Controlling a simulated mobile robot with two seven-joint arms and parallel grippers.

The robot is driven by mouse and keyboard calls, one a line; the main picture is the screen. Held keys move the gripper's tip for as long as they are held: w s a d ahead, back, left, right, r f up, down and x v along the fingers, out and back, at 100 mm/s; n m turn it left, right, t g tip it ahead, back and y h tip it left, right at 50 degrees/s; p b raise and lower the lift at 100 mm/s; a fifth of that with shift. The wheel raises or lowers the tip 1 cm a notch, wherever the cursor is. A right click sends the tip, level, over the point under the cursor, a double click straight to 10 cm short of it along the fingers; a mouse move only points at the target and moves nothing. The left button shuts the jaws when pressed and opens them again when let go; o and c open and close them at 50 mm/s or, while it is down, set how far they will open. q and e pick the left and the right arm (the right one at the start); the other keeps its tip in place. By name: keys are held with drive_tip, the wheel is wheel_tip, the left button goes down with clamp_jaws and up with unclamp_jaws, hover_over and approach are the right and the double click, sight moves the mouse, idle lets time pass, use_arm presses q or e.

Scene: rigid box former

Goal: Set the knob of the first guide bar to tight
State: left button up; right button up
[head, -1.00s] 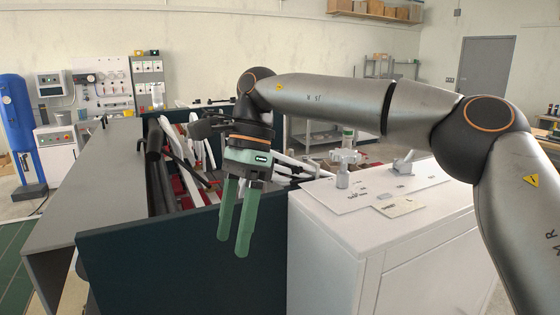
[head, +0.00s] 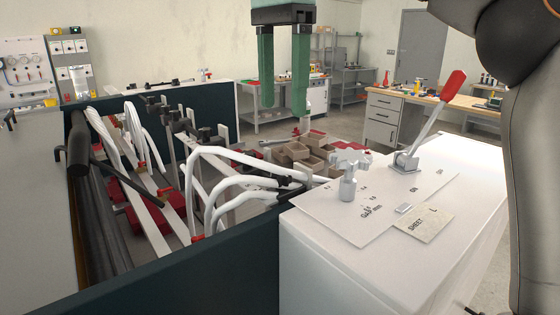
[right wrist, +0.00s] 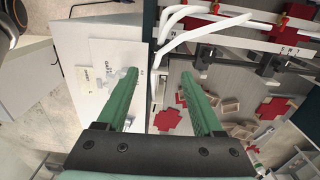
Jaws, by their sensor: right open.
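Several dark clamp knobs (head: 181,120) sit on the pale bars of the former, in the middle left of the head view. Two dark knobs (right wrist: 266,66) also show on a rail at the upper right of the right wrist view. I cannot tell which is the first guide bar's knob or how it is set. My right gripper (head: 283,112) is open and empty, its green fingers pointing down at the top of the head view. It also shows in the right wrist view (right wrist: 158,74), apart from the knobs. My left gripper is not in view.
White curved rods (head: 235,160) rise inside the dark-walled former (head: 170,275). A white cabinet (head: 320,270) at right carries a grey star knob (head: 348,185) and a red-handled lever (head: 430,120). Brown boxes (head: 292,150) lie beyond. Air around the gripper looks free.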

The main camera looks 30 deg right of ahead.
sight(281, 173)
drive_tip(key=shift+w+f, duration=0.1)
drive_tip(key=shift+f, duration=5.3)
clamp_jaws()
